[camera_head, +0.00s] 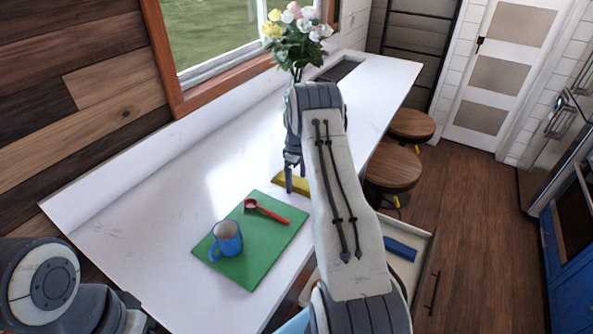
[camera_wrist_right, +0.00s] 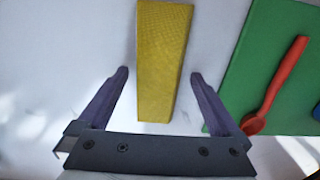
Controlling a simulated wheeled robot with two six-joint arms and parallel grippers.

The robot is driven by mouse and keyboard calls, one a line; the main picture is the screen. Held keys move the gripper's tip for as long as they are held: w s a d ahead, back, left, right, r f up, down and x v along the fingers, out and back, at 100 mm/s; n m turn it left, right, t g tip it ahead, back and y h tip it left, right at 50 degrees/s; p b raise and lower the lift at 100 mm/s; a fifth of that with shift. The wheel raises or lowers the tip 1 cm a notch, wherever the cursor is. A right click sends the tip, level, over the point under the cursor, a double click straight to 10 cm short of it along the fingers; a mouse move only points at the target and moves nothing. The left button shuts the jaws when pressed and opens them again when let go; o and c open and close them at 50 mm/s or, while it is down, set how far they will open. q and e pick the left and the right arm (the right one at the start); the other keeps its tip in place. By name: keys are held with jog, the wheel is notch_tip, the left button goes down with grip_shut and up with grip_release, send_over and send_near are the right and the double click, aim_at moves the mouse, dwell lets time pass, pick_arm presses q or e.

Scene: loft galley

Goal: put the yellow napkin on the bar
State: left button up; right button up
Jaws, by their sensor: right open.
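The yellow napkin (camera_head: 291,182) lies on the white bar (camera_head: 150,213), just beyond the green mat, and is partly hidden by my right arm. In the right wrist view the napkin (camera_wrist_right: 163,60) is a long yellow strip whose near end lies between the two fingers. My right gripper (camera_head: 296,190) is open, pointing down at the napkin; in the right wrist view its fingers (camera_wrist_right: 159,78) stand apart on either side with gaps to the cloth. Of my left arm, only a part shows at the lower left; its gripper is out of view.
A green mat (camera_head: 268,213) holds a blue mug (camera_head: 227,238) and a red spoon (camera_head: 268,211). A flower bouquet (camera_head: 297,38) stands at the back by the window. An open drawer (camera_head: 408,262) and stools (camera_head: 392,167) are right of the bar.

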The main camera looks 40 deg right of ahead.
aim_at(296, 181)
notch_tip(296, 181, up, 11)
jog(key=b, duration=0.5)
jog(key=s+a+r, duration=0.2)
jog(key=a+r, duration=0.1)
jog(key=a, duration=0.7)
jog(key=s+a+r+n, duration=0.1)
jog(key=s+a+r, duration=0.1)
jog(key=a, duration=0.8)
jog(key=s+a+r, duration=0.3)
jog(key=a, duration=0.7)
jog(key=s+a+n, duration=0.1)
jog(key=s+a, duration=0.8)
jog(key=s, duration=0.2)
jog(key=s+a+f+y, duration=0.1)
jog(key=s+f, duration=0.2)
jog(key=s, duration=1.3)
jog(key=shift+s+a+f+n, duration=0.15)
jog(key=shift+a+n, duration=0.15)
jog(key=shift+a, duration=0.05)
